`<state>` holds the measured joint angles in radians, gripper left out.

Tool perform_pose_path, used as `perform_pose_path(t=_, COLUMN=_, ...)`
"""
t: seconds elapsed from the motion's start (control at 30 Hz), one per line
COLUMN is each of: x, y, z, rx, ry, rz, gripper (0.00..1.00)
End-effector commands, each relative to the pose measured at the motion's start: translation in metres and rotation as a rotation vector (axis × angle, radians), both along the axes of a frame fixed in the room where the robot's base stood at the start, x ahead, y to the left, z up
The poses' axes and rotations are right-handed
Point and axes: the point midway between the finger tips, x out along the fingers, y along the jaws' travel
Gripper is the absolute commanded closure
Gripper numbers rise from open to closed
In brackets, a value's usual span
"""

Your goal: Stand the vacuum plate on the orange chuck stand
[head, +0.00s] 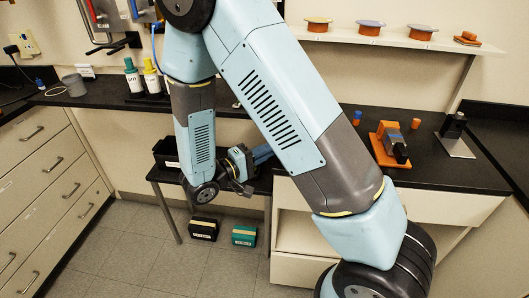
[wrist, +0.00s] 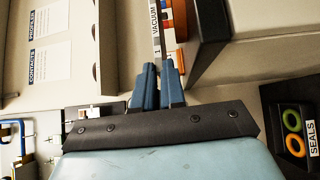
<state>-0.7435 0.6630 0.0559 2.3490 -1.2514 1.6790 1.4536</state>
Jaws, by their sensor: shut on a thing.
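In the wrist view, my gripper (wrist: 158,72) points away from the camera. Its two blue fingers are close together on a narrow edge-on piece, the vacuum plate (wrist: 157,30), which has a label reading VACUUM. Most of its face is hidden from this angle. In the head view, my gripper (head: 265,153) is low, beside the front of the right-hand counter. The plate is too small or hidden to make out there. An orange-based stand (head: 383,150) with a grey block on it is on the right counter. I cannot tell for sure that it is the chuck stand.
Orange pieces with coloured tops (head: 368,28) line the upper shelf, with a small orange piece (head: 466,38) at its right end. A black bin (wrist: 295,138) labelled SEALS lies right in the wrist view. A dark overhanging edge (wrist: 208,25) is close right of the fingers.

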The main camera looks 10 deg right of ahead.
Motion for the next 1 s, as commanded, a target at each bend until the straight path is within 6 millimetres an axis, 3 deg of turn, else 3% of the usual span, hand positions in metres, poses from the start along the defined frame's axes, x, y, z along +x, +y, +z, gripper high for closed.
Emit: perform_pose_path(t=1.0, x=0.0, y=0.0, z=-0.019, rx=-0.001, ry=0.0, rz=0.0, gripper=1.0)
